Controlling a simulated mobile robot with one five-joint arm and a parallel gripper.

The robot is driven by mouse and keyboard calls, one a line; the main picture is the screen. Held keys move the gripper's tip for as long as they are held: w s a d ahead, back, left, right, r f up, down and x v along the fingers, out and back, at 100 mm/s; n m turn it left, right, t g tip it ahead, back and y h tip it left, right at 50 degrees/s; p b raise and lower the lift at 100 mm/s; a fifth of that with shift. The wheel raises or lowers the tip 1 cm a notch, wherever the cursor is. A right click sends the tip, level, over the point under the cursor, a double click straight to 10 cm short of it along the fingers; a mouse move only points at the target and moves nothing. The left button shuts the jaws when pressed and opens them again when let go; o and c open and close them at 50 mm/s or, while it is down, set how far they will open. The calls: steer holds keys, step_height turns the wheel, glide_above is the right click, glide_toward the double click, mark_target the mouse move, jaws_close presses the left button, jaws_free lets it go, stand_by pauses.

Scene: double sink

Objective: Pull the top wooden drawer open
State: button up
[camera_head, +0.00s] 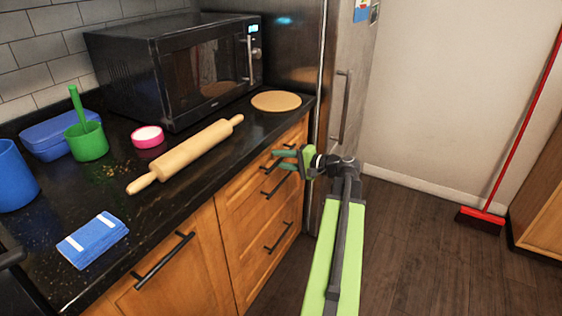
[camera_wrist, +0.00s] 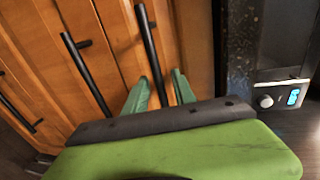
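The top wooden drawer (camera_head: 298,136) is the shallow front just under the counter edge, and it looks shut. It also shows in the wrist view (camera_wrist: 193,40). Its black bar handle (camera_wrist: 149,45) runs down toward my gripper. My gripper (camera_head: 284,160) is at this handle, and its green fingers are open. In the wrist view the fingers (camera_wrist: 161,84) stand on either side of the handle's lower part, with gaps visible. Whether a finger touches the bar or the drawer front I cannot tell.
Lower drawers with bar handles (camera_head: 279,238) and a cabinet door (camera_head: 165,280) sit below the black counter. The counter holds a microwave (camera_head: 170,75), rolling pin (camera_head: 190,153) and round board (camera_head: 276,101). A fridge (camera_head: 345,60) stands beside the drawers.

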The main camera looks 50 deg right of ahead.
steer(key=shift+c, duration=0.3)
jaws_close()
stand_by(1.0)
